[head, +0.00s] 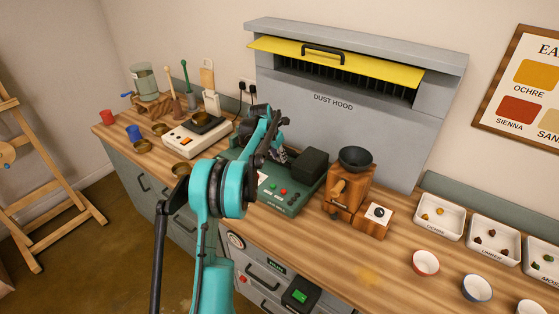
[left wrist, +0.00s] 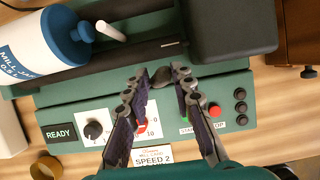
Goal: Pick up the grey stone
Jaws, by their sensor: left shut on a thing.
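My left gripper (head: 278,153) is over the green mill machine (head: 289,203) in the head view, where my own arm hides much of it. In the left wrist view its two fingers (left wrist: 163,76) are shut on a small grey stone (left wrist: 166,74). Only a little of the stone shows between the fingertips, above the mill's panel (left wrist: 70,105). I cannot make the stone out in the head view. My right gripper is in neither view.
A white and blue mill jar (left wrist: 45,42) lies on the mill, left of the fingers. A dark block (left wrist: 232,28) is at its right. A wooden grinder (head: 345,195) stands right of the mill. White trays (head: 438,228) and bowls (head: 425,262) stand farther right.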

